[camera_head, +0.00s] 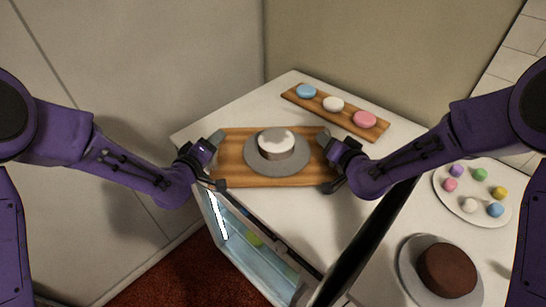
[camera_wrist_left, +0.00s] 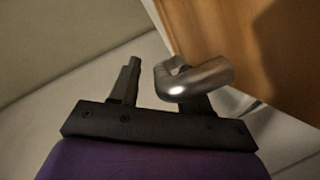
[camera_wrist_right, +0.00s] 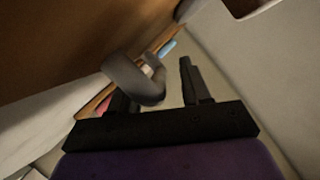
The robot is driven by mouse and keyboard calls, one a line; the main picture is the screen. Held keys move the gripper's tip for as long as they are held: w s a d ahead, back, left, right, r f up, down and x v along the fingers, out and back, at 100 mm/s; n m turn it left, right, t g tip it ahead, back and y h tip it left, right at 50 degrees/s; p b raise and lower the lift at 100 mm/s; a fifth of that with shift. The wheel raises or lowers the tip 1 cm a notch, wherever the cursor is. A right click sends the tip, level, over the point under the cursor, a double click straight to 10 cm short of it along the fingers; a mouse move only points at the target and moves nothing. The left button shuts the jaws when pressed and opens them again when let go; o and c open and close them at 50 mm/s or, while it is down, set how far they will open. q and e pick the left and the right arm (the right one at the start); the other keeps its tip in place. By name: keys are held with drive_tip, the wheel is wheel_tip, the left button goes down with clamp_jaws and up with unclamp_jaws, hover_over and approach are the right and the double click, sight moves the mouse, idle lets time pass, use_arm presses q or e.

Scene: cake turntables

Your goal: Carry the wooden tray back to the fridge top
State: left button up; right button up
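The wooden tray (camera_head: 230,162) is at the white fridge top (camera_head: 290,208), its front left corner by the front edge; it looks level and resting there. It bears a grey turntable (camera_head: 262,165) with a small white-topped cake (camera_head: 277,141). My left gripper (camera_head: 214,162) is at the tray's left end, open, with the metal handle (camera_wrist_left: 200,80) at one finger in the left wrist view. My right gripper (camera_head: 330,163) is at the right end, also open, with the other handle (camera_wrist_right: 130,80) at one finger in the right wrist view. Neither finger pair looks closed on a handle.
A wooden board (camera_head: 312,102) with blue, white and pink discs lies behind the tray. The glass-fronted fridge (camera_head: 250,250) is below. At right, a counter holds a chocolate cake (camera_head: 447,270) on a stand and a plate (camera_head: 470,188) of coloured balls. Walls stand left and behind.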

drive_tip(key=v, duration=1.1)
drive_tip(key=shift+s+r, duration=0.1)
drive_tip(key=shift+r, duration=0.05)
use_arm(q)
drive_tip(key=v, duration=0.8)
use_arm(e)
drive_tip(key=shift+s+d, duration=0.1)
drive_tip(key=shift+s, duration=0.2)
